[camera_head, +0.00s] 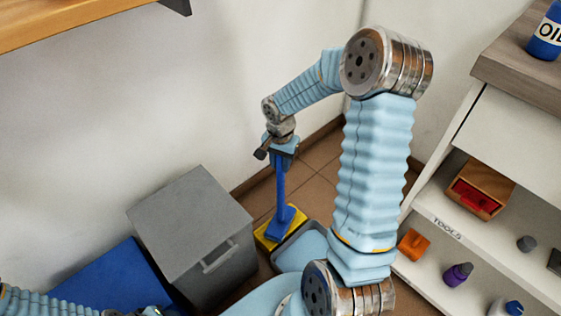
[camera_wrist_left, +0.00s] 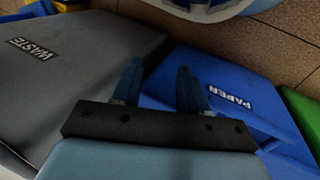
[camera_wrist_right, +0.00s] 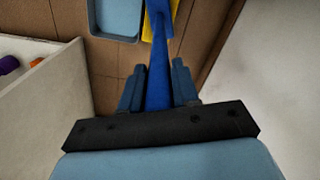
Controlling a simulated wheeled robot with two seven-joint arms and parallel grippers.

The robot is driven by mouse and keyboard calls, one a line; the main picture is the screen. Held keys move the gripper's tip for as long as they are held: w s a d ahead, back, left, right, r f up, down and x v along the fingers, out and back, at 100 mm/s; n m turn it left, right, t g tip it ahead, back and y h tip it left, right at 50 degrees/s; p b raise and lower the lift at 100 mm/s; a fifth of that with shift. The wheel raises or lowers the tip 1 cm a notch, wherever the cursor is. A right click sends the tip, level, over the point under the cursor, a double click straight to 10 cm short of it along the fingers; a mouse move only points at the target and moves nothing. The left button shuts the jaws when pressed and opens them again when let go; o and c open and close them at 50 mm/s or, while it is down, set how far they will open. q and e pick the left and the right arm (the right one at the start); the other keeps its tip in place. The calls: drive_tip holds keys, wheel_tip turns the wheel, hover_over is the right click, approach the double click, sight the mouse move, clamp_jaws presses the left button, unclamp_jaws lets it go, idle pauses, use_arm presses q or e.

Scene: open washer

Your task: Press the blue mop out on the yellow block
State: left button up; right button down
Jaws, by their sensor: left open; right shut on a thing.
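The blue mop (camera_head: 281,190) stands about upright in the head view, its head down over the yellow block (camera_head: 265,234) on the floor. My right gripper (camera_head: 281,150) is shut on the upper part of the mop's handle. In the right wrist view the handle (camera_wrist_right: 159,70) runs between my right fingers (camera_wrist_right: 158,80) toward the yellow block (camera_wrist_right: 176,9), which shows only in part. The mop head appears to touch the block, but pressure cannot be told. My left gripper (camera_wrist_left: 158,82) is open and empty above the bins in the left wrist view.
A grey tub with light-blue content (camera_head: 302,250) stands right beside the yellow block. A grey waste bin (camera_head: 190,215) and a blue paper bin (camera_head: 105,280) stand to the left. A tool shelf (camera_head: 445,240) with small items stands right.

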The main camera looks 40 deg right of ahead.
drive_tip(key=shift+f+b, duration=0.45)
drive_tip(key=shift+b, duration=0.15)
idle(1.5)
